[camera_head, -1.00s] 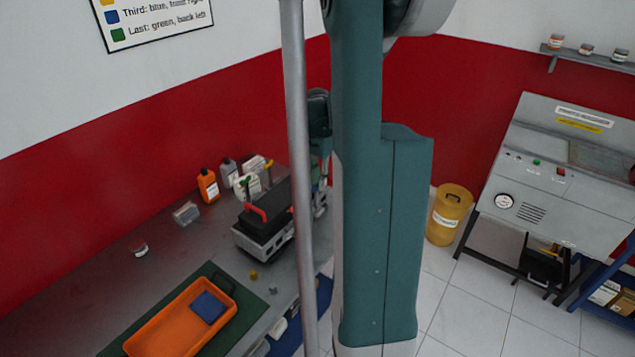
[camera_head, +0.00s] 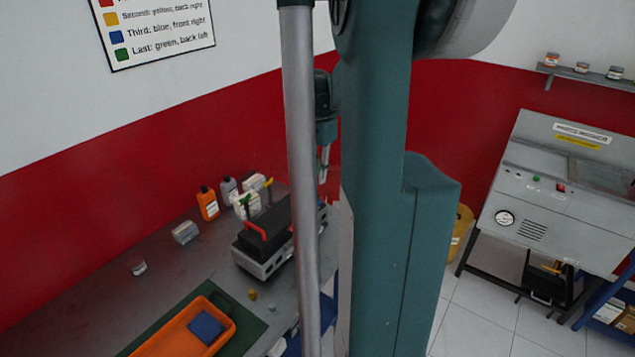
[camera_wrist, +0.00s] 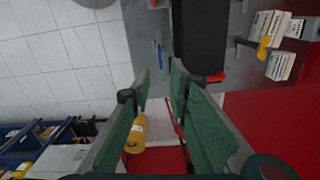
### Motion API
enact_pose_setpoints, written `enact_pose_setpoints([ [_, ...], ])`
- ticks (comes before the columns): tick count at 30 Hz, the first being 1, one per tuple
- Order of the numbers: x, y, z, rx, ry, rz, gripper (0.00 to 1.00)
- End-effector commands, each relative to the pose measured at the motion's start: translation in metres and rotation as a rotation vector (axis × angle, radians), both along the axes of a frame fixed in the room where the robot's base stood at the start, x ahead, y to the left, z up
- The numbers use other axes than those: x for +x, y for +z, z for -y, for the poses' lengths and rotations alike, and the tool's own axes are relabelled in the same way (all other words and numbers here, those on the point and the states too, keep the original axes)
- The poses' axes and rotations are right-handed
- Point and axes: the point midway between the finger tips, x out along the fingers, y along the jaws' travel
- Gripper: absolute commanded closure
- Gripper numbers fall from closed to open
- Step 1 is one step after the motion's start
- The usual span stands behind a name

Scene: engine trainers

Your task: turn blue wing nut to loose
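The engine trainer (camera_head: 262,262), a grey block with a dark top and a red handle-like part (camera_head: 253,230), stands on the bench. Its right side is partly hidden by my arm in the head view. I cannot make out the blue wing nut there. In the wrist view, a thin blue piece (camera_wrist: 157,48) shows left of a long dark block (camera_wrist: 200,35); I cannot tell whether it is the wing nut. My gripper (camera_wrist: 160,76) is open and empty, its green fingers apart. In the head view my gripper (camera_head: 323,165) hangs above and behind the engine, clear of it.
Orange bottle (camera_head: 207,203), grey bottle (camera_head: 229,190) and pale containers stand behind the engine. An orange tray (camera_head: 165,343) with a blue block (camera_head: 206,327) lies in front. A wall sign (camera_head: 155,30) lists colours, with blue "front right". A yellow drum (camera_head: 460,232) stands on the floor.

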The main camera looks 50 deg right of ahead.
Motion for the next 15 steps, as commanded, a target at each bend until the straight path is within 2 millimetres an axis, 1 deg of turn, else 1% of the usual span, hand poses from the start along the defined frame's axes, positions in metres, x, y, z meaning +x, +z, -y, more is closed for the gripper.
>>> enact_pose_setpoints([
  [4,-0.0001,0.0069,0.0000,0.000,0.000,0.000,0.82],
  [15,0.0000,0.0079,0.0000,0.000,0.000,0.000,0.82],
])
